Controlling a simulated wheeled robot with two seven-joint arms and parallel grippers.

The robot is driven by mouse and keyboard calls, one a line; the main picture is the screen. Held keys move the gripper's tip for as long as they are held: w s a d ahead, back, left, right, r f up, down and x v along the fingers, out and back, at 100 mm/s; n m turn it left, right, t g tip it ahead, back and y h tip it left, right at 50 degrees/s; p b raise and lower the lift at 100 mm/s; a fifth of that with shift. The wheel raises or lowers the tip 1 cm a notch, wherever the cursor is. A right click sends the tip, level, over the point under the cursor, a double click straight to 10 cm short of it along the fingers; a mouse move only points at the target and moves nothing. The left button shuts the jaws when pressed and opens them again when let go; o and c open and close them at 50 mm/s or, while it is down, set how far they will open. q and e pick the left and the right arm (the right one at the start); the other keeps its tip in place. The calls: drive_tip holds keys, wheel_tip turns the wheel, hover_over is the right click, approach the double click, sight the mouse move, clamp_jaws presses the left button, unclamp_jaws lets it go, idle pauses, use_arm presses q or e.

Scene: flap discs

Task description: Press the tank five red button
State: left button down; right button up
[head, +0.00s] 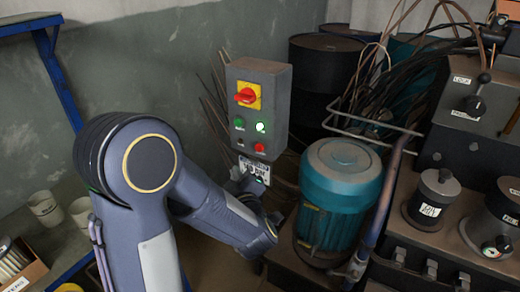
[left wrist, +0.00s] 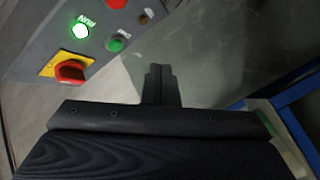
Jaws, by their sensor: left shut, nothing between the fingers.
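A grey control box (head: 275,80) stands in the middle of the head view. Its red button (head: 259,147) is at the lower right of its face, below a lit green lamp (head: 260,127). The red button also shows in the left wrist view (left wrist: 116,3), cut by the top edge. A small label plate (head: 254,168) sits under the box, its text too small to read surely. My left gripper (head: 240,178) is just below the box, partly hidden by my wrist. In the left wrist view its fingers (left wrist: 160,82) are shut and empty, apart from the button. My right gripper is out of view.
A red rotary switch on a yellow plate (head: 247,95) and a green button (head: 239,122) share the box face. A teal motor (head: 341,180) and a metal handle rail (head: 375,135) stand to the right. Blue shelving (head: 62,85) is at the left.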

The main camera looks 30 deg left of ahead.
sight(259, 148)
use_arm(q)
drive_tip(key=w, duration=0.8)
drive_tip(key=shift+w+d+p, duration=0.3)
drive_tip(key=shift+w+d, duration=0.05)
drive_tip(key=shift+w, duration=0.05)
idle(1.7)
drive_tip(key=shift+w, duration=0.4)
drive_tip(key=shift+w+d, duration=0.1)
drive_tip(key=shift+w, duration=0.35)
idle(0.7)
drive_tip(key=shift+s, duration=0.15)
drive_tip(key=shift+s+b, duration=0.4)
drive_tip(key=shift+s, duration=0.3)
